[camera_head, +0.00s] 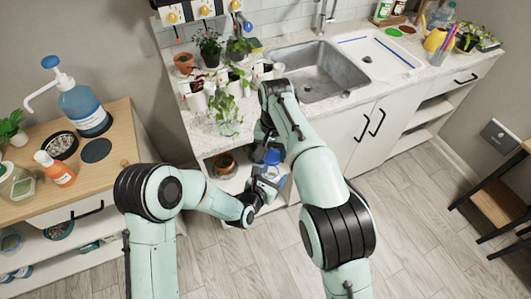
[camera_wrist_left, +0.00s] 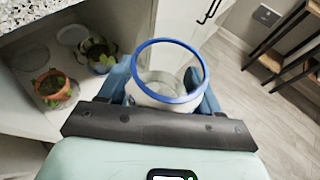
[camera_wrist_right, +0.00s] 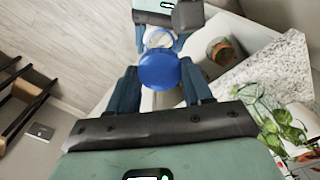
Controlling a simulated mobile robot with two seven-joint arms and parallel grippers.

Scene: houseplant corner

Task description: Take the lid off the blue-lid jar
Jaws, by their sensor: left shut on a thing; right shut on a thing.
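The jar (camera_wrist_left: 158,99) is clear, with a blue rim and an open mouth in the left wrist view. My left gripper (camera_wrist_left: 168,85) is shut around its body, one finger on each side. The blue lid (camera_wrist_right: 159,72) is between the fingers of my right gripper (camera_wrist_right: 160,80), which is shut on it. The lid is apart from the jar, whose rim (camera_wrist_right: 158,36) shows beyond it in the right wrist view. In the head view the blue lid (camera_head: 272,157) is above the jar, in front of the counter; the arms partly hide both.
The counter (camera_head: 205,143) with potted plants and a sink (camera_head: 318,72) is behind the grippers. A terracotta pot (camera_head: 224,163) stands on the open shelf beside them. A wooden table (camera_head: 120,125) with bottles is at the left. The floor (camera_head: 400,230) in front is clear.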

